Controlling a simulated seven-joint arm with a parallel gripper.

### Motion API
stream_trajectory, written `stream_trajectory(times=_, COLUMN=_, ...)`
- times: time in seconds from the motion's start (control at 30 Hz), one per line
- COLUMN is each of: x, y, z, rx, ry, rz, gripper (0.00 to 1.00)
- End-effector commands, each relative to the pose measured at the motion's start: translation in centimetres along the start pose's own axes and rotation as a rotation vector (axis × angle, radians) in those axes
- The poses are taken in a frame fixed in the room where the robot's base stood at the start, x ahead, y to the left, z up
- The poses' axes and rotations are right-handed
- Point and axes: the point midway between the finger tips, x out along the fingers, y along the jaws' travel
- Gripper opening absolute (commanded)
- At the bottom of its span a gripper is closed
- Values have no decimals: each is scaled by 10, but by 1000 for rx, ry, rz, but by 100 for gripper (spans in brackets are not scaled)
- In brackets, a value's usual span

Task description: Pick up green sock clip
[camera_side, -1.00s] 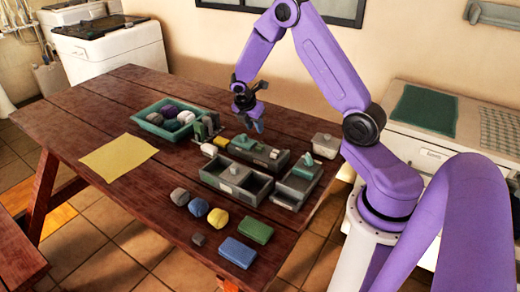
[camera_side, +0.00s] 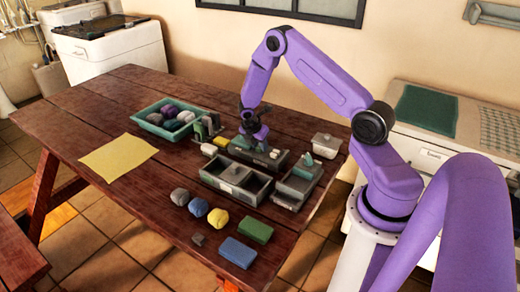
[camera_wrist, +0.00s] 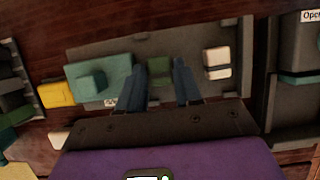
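The small dark green clip (camera_wrist: 160,70) lies in a grey tray (camera_wrist: 205,35) in the wrist view. It sits between the two blue fingertips of my gripper (camera_wrist: 159,82), with a small gap on each side. My gripper is open, and no grip on the clip shows. In the side view my gripper (camera_side: 258,136) is low over the grey tray (camera_side: 268,165) and hides the clip there. A teal block (camera_wrist: 98,78) is left of the clip, and a white clip (camera_wrist: 217,63) is right of it.
A yellow block (camera_wrist: 57,95) lies left of the tray. A two-part grey box (camera_side: 235,180) stands in front, with a grey box with a teal piece (camera_side: 298,183) to the right. A teal basin (camera_side: 150,128) holds rolled socks. A yellow cloth (camera_side: 118,157) lies at left.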

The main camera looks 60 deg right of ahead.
Motion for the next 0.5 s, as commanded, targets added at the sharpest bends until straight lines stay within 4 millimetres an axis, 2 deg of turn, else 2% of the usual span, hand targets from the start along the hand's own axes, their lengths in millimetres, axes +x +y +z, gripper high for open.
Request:
stream_trajectory(times=0.3, x=4, y=0, z=0, rx=1, ry=0, rz=0, gripper=34)
stream_trajectory(times=0.37, x=4, y=0, z=0, rx=0, ry=0, rz=0, gripper=14)
stream_trajectory(times=0.4, x=4, y=0, z=0, rx=0, ry=0, rz=0, gripper=2)
stream_trajectory(times=0.5, x=4, y=0, z=0, rx=0, ry=0, rz=0, gripper=0)
